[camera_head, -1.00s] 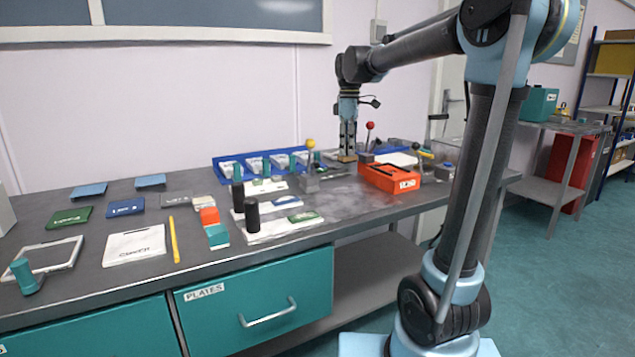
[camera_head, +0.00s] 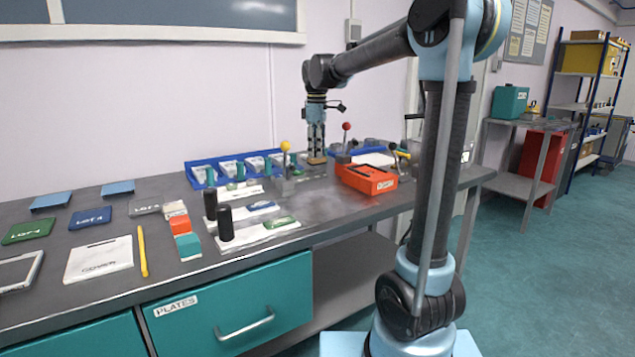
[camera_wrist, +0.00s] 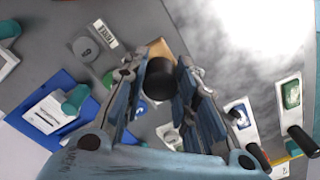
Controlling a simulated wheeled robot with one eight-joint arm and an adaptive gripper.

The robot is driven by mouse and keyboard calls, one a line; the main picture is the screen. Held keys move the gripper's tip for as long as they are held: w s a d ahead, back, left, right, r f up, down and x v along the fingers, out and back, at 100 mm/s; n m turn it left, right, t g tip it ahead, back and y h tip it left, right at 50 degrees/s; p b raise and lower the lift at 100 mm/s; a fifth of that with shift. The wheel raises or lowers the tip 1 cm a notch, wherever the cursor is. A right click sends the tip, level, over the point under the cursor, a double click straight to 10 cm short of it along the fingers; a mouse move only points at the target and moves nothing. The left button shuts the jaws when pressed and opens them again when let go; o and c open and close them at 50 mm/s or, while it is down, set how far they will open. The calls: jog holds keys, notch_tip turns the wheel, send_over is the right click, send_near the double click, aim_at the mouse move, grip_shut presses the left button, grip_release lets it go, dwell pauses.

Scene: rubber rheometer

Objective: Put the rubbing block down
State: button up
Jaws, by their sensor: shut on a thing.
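My gripper (camera_head: 316,150) points down over the back of the bench, left of the orange-red box. Its fingers are around a dark round knob (camera_wrist: 158,80) in the wrist view, with a tan piece (camera_wrist: 160,48) beside it. I take these to be the rubbing block's handle and base. In the head view, the tan base of the rubbing block (camera_head: 316,161) shows at the fingertips, at or just above the bench top; I cannot tell if it touches. The fingers hide part of the block.
The orange-red box (camera_head: 366,179) stands close on the right. A blue tray (camera_head: 197,185) with white compartments lies to the left. White plates with black-handled tools (camera_head: 225,224) lie in front. The grey bench top (camera_head: 325,203) is clear in front of the gripper.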

jog(key=shift+f, duration=4.1)
jog(key=o, duration=1)
notch_tip(320, 180, up, 12)
jog(key=shift+r, duration=0.1)
